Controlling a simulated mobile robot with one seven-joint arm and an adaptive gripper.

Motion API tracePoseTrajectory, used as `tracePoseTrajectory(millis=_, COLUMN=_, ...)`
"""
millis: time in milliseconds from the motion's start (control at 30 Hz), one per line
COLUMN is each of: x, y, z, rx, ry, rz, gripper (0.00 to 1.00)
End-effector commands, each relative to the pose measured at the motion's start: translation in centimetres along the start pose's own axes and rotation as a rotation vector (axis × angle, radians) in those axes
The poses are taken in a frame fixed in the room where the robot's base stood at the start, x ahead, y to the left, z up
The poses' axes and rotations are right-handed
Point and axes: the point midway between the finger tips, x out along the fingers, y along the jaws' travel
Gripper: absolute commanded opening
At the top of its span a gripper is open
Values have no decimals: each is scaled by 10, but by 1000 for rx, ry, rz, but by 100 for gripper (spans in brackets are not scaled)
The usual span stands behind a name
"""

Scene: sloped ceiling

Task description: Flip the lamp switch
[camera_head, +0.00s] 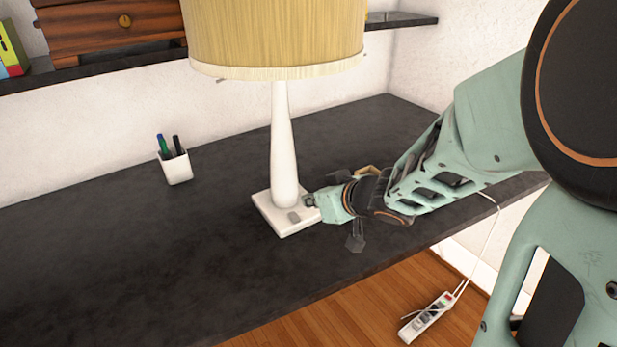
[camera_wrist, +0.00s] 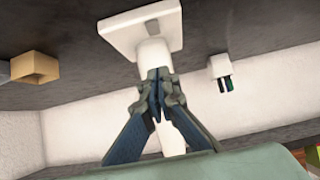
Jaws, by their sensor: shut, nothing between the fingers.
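The lamp has a tan shade (camera_head: 275,35), a white stem (camera_head: 283,140) and a square white base (camera_head: 276,222) on the dark desk. A small grey piece, which looks like the switch (camera_head: 294,216), sits on the front of the base. My gripper (camera_head: 308,201) is at the right side of the base, close to the stem; I cannot tell whether it touches. In the wrist view, which is upside down, the shut, empty fingers (camera_wrist: 157,84) overlap the stem, below the white base (camera_wrist: 146,27) in the picture.
A white pen cup (camera_head: 177,168) stands on the desk (camera_head: 110,255) left of the lamp. A tan box (camera_wrist: 36,66) shows in the wrist view. A shelf with a wooden drawer box (camera_head: 112,24) is behind. A power strip (camera_head: 427,318) lies on the floor. The desk's front left is clear.

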Motion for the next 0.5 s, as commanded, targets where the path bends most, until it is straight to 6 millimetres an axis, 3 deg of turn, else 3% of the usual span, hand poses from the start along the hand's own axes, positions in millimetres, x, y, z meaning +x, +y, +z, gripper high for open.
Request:
tracePoseTrajectory(millis=300, x=74, y=-1, z=6, rx=0, ry=-1, rz=-4, gripper=0)
tracePoseTrajectory(millis=500, x=96, y=-1, z=19, rx=0, ry=-1, rz=-2, gripper=0)
